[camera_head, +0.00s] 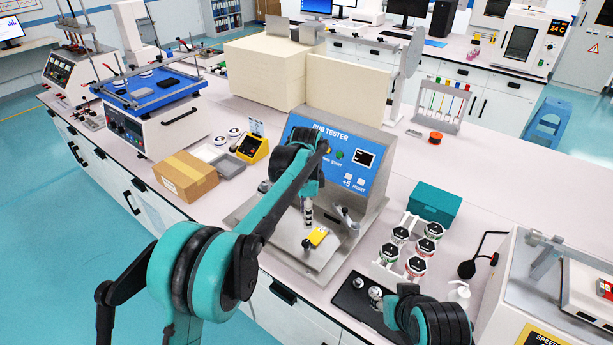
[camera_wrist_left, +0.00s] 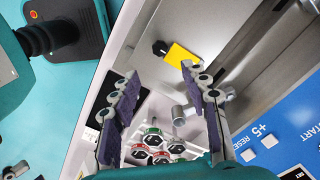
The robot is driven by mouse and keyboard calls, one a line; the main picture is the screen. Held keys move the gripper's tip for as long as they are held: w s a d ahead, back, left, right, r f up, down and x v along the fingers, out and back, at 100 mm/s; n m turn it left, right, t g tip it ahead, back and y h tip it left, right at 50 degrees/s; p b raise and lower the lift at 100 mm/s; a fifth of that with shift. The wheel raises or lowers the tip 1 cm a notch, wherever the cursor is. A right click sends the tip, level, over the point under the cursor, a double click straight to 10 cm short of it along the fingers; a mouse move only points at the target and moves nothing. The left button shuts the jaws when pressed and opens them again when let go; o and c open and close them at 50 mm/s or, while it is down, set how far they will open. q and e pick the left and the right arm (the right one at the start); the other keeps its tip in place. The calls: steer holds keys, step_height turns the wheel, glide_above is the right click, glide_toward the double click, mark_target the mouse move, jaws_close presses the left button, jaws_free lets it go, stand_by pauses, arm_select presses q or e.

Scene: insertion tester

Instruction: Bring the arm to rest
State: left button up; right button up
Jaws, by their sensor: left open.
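My left arm comes in from the left of the head view and reaches over the front of the blue-panelled tester (camera_head: 325,148). My left gripper (camera_head: 307,222) hangs in front of the panel, above the tester's metal base. In the left wrist view my left gripper (camera_wrist_left: 160,74) has its two purple-padded fingers spread wide with nothing between them. A yellow block (camera_head: 318,237) with a black knob lies on the metal base; it also shows beyond the fingertips in the left wrist view (camera_wrist_left: 184,60). Part of my right arm shows at the lower right; its gripper does not show.
A rack of several white round jars (camera_head: 415,265) and a black plate (camera_head: 360,300) with metal knobs stand right of the tester. A teal box (camera_head: 434,203) stands behind the jars. A cardboard box (camera_head: 186,176) stands at the left.

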arm_select(q)
steer(key=s+a+r+n+t+b, duration=0.1)
steer(key=s+a+r+n+t, duration=0.1)
steer(key=s+a+r+n, duration=0.4)
steer(key=s+a+r+n+t, duration=0.1)
steer(key=s+a+n, duration=0.1)
steer(key=s+a, duration=0.4)
steer(key=s+a+f+n+t, duration=0.2)
steer(key=s+f+n, duration=0.1)
steer(key=s, duration=0.5)
steer(key=s+a+f+n+t+b, duration=0.1)
steer(key=s+a+f+n+t, duration=0.1)
steer(key=s+n, duration=0.3)
steer(key=s+a+f, duration=0.1)
steer(key=s, duration=0.2)
steer(key=shift+s+a+f, duration=0.15)
steer(key=shift+a+f, duration=0.15)
